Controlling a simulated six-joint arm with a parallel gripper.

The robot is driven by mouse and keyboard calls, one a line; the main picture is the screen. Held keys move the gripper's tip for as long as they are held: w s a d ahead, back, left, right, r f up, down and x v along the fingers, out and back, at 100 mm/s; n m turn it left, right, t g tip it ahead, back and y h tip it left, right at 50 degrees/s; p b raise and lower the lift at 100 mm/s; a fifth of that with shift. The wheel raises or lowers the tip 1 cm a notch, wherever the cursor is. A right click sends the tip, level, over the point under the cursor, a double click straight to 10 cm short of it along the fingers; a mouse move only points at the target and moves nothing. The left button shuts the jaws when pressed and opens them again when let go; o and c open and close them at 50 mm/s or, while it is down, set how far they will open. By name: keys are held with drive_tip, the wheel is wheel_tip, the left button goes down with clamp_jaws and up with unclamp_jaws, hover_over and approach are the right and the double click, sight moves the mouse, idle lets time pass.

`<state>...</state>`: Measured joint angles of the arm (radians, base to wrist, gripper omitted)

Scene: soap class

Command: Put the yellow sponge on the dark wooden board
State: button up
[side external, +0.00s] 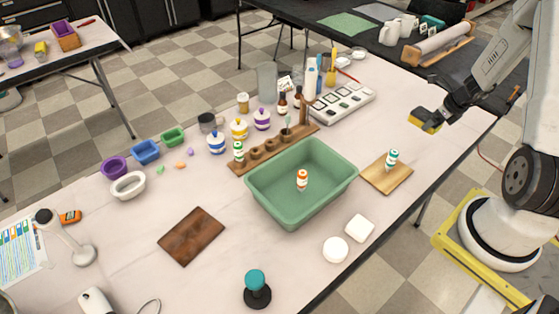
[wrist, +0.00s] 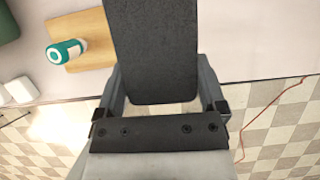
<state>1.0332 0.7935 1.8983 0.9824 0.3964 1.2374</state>
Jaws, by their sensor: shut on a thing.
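The yellow sponge (side external: 424,121) is held in the air at the right, beyond the light wooden board. Its dark grey face (wrist: 150,50) fills the middle of the wrist view between the fingers. My gripper (side external: 438,116) is shut on the sponge. The dark wooden board (side external: 191,236) lies flat and bare on the table at the front left in the side view, far from my gripper. The dark wooden board is not in the wrist view.
A green tub (side external: 265,205) with an orange-capped bottle (side external: 302,180) stands between the sponge and the dark board. A light wooden board (side external: 375,178) carries a teal-and-white bottle (side external: 391,160). A teal-topped black object (side external: 257,288) stands near the front edge. White soaps (side external: 336,249) lie nearby.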

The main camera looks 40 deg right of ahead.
drive_tip(key=w+a+n+y, duration=0.1)
drive_tip(key=w+a+n, duration=0.3)
drive_tip(key=a, duration=0.5)
drive_tip(key=w+a+n+g+y, duration=0.1)
drive_tip(key=w+a+n, duration=0.1)
drive_tip(key=w+a, duration=0.6)
drive_tip(key=w+a+n+y, duration=0.1)
drive_tip(key=w+a+n, duration=0.25)
drive_tip(key=a, duration=0.75)
drive_tip(key=s+a+n+g, duration=0.1)
drive_tip(key=s+a+n, duration=0.3)
drive_tip(key=a, duration=1.2)
drive_tip(key=s+a+r+n+g+y, duration=0.1)
drive_tip(key=s+a+n, duration=0.3)
drive_tip(key=a, duration=1.2)
drive_tip(key=shift+s+a+r+n+g+y, duration=0.15)
drive_tip(key=shift+a+n+g+y, duration=0.25)
drive_tip(key=shift+g, duration=0.4)
drive_tip(key=shift+d, duration=0.1)
hover_over(215, 231)
drive_tip(key=s, duration=0.1)
drive_tip(key=f, duration=0.8)
drive_tip(key=shift+d+f, duration=0.2)
drive_tip(key=shift+d, duration=0.05)
drive_tip(key=shift+w+a+f, duration=0.25)
drive_tip(key=shift+w+f, duration=0.2)
drive_tip(key=shift+f, duration=0.15)
